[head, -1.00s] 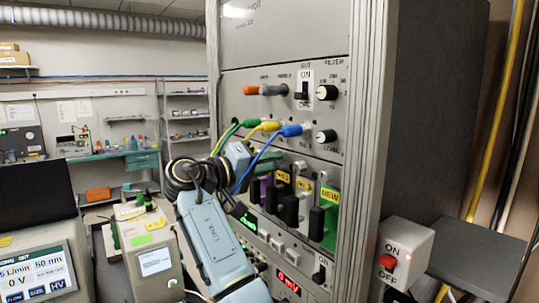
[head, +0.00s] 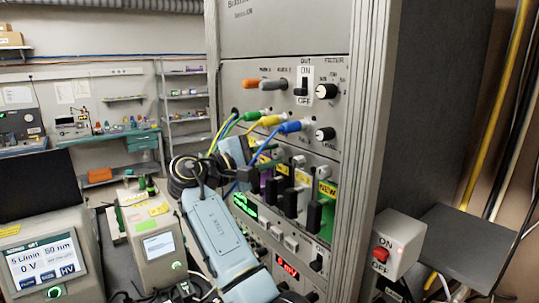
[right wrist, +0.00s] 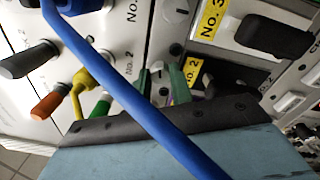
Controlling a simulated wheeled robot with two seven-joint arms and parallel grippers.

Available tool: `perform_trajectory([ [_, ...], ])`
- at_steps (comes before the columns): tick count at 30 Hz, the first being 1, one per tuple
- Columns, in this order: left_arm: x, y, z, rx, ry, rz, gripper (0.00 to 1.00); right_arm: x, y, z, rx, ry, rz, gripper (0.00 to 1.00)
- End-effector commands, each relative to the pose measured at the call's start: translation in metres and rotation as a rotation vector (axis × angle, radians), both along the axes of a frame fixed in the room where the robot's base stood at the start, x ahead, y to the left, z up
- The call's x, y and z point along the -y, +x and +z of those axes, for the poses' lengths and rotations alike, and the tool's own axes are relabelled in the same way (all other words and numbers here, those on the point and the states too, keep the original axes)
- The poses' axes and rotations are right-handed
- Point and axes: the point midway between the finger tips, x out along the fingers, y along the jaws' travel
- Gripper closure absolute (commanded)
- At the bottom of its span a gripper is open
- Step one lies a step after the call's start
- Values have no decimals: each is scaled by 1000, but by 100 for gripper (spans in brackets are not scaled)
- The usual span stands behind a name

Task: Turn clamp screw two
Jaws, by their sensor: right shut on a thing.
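My right gripper (head: 262,161) comes up to the rack front from lower left in the head view, light blue with a dark end. In the right wrist view its green fingers (right wrist: 160,84) are shut on a small pale clamp screw (right wrist: 158,68). "No. 2" is printed on the panel beside it. I take this to be clamp screw two. In the head view the screw is hidden behind the gripper and cables. My left gripper is not in view.
A blue cable (right wrist: 110,75) crosses close in front of the gripper. Yellow (head: 268,121) and blue plugs (head: 292,127) sit in the panel above. Black handles (head: 314,216) with numbered labels stand to the right. A switch box (head: 398,243) is mounted at the rack's right side.

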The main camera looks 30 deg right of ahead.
Motion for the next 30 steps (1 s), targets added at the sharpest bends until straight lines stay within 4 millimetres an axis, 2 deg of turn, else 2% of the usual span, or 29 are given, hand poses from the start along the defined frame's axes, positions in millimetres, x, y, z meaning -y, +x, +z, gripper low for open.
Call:
perform_trajectory([
  [18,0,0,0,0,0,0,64,-1,0,0,-578,-45,2,100],
  [30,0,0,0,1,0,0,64,-1,1,0,-857,-66,1,100],
])
